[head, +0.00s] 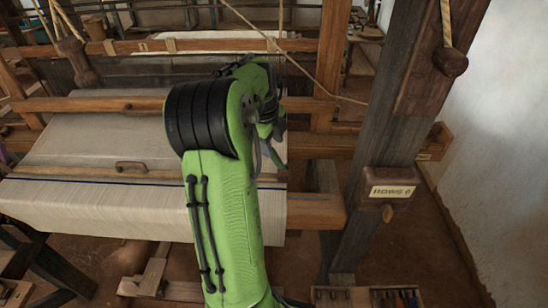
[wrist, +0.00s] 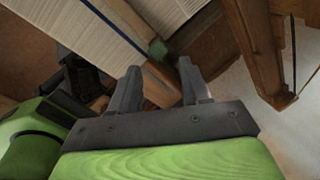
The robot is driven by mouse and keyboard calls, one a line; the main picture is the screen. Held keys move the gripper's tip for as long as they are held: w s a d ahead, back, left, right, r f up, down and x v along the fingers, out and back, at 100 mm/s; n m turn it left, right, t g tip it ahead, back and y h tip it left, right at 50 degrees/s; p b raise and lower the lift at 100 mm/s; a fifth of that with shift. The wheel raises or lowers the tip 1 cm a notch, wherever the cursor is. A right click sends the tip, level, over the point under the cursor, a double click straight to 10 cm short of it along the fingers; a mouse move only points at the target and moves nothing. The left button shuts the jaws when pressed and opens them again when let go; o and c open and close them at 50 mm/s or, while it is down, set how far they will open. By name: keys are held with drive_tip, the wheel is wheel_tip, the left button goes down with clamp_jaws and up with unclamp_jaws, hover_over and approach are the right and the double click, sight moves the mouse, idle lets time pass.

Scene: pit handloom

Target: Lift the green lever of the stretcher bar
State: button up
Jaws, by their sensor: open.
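The woven cloth (head: 100,205) lies on the loom, crossed by a dark blue stripe. A slim wooden bar (head: 70,173) with a small wooden handle (head: 131,166) lies across it, likely the stretcher bar. Its right end is hidden behind my arm in the head view. In the wrist view a small dark green piece (wrist: 158,49), likely the lever, shows at the cloth's edge, just beyond and between my fingertips. My gripper (wrist: 159,67) is open and empty. I cannot tell whether it touches anything. The head view hides its fingers behind my arm.
A thick wooden post (head: 375,130) with a labelled block (head: 390,187) stands right of my arm, before a white wall (head: 500,120). A rope (head: 310,75) slants over the loom. A tool box (head: 395,298) is on the floor. Some floor is bare (head: 420,240).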

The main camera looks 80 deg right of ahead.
sight(274, 152)
drive_tip(key=x, duration=0.7)
drive_tip(key=shift+d+f, duration=0.1)
drive_tip(key=shift+f, duration=0.25)
clamp_jaws()
